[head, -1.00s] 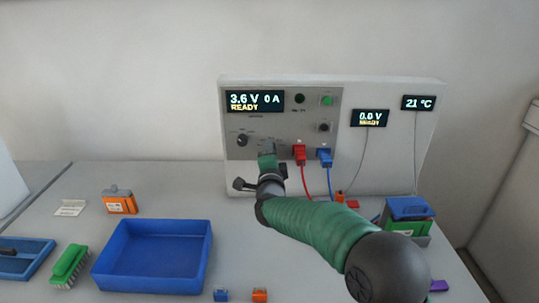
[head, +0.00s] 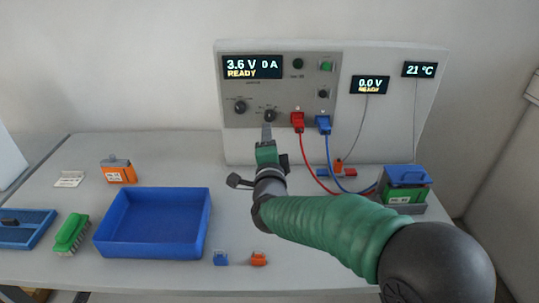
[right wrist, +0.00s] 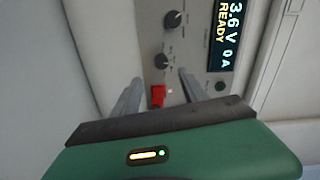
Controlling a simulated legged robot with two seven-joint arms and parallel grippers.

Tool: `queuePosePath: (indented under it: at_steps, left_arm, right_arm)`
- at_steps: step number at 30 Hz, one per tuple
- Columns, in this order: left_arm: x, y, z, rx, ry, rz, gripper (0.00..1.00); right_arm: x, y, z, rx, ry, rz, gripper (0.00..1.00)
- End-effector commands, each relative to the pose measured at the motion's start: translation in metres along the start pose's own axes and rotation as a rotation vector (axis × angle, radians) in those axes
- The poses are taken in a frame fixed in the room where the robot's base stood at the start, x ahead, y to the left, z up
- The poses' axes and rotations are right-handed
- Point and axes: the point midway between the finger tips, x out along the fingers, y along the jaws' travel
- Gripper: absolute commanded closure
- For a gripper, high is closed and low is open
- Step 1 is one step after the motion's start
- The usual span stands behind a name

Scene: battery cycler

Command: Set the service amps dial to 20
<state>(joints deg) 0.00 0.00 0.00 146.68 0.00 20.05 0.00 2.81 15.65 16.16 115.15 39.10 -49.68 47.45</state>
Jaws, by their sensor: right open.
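The cycler panel (head: 300,112) stands at the back of the table. Its screen (head: 252,67) reads 3.6 V, 0 A, READY. Two black dials sit below it: a left dial (head: 240,107) and a right dial (head: 270,115). Their labels are too small to read, so I cannot tell which is service amps. My right gripper (head: 267,128) is just below and in front of the right dial. In the right wrist view its fingers (right wrist: 159,78) are open and empty, with the right dial (right wrist: 161,62) seen between and beyond their tips. My left gripper is out of view.
A red plug (head: 297,121) and a blue plug (head: 324,124) with cables are close right of the right dial. A green and blue battery (head: 405,187) is at right.

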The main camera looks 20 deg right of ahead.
Motion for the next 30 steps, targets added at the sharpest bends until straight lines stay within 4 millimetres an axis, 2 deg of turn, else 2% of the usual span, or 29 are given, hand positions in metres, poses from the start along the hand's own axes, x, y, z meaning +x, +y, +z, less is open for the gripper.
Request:
queuePosePath:
  at_steps: [1, 3, 8, 12, 20, 30]
  left_arm:
    - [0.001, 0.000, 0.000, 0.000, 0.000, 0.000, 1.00]
    - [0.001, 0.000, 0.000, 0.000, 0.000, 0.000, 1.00]
    - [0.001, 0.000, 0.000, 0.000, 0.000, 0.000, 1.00]
    - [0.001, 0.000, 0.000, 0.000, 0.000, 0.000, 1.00]
    - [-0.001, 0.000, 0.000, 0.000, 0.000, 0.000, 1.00]
    - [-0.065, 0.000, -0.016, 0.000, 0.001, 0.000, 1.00]
  right_arm:
    - [-0.015, 0.000, 0.000, -0.003, -0.002, -0.001, 0.49]
    - [-0.032, 0.000, 0.000, -0.002, -0.001, 0.000, 0.49]
    - [-0.058, 0.001, 0.000, -0.001, -0.001, 0.001, 0.49]
    - [-0.064, 0.002, 0.000, -0.001, 0.000, 0.002, 0.49]
    - [-0.064, -0.001, 0.000, 0.000, 0.000, 0.002, 0.49]
    - [-0.064, -0.065, -0.012, 0.000, 0.000, 0.002, 0.49]
